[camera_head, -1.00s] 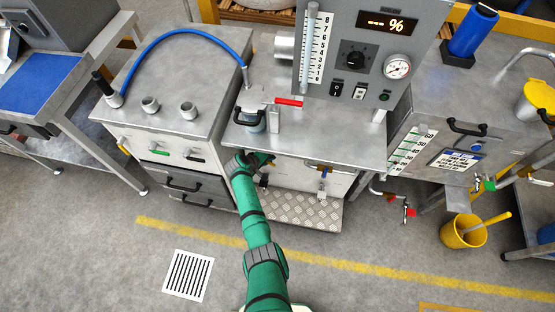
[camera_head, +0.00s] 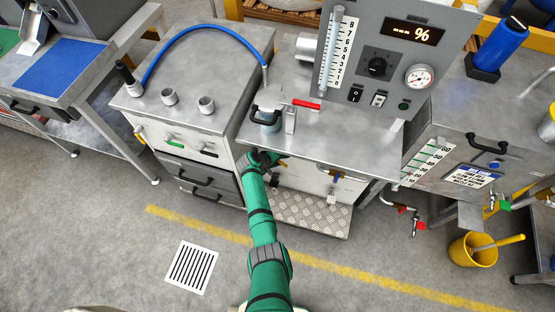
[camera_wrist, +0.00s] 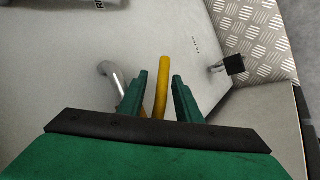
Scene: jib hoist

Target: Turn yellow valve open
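A yellow valve handle (camera_wrist: 162,80) stands between the two fingers in the wrist view, with a gap on each side. A bent metal pipe (camera_wrist: 112,75) is to its left. My gripper (camera_wrist: 158,92) is open around the handle, and I see no finger touching it. The lower end of the handle is hidden by the gripper body. In the head view my gripper (camera_head: 270,160) is just under the front edge of the middle bench (camera_head: 340,145), by its pale front panel. The handle is mostly hidden there by my arm and gripper.
A tread-plate step (camera_head: 300,212) lies below the bench; it also shows in the wrist view (camera_wrist: 262,45). A black knob (camera_wrist: 233,65) on a stem is right of the fingers. A drawer cabinet (camera_head: 195,175) is close on the left. Red-handled taps (camera_head: 418,225) hang at the right.

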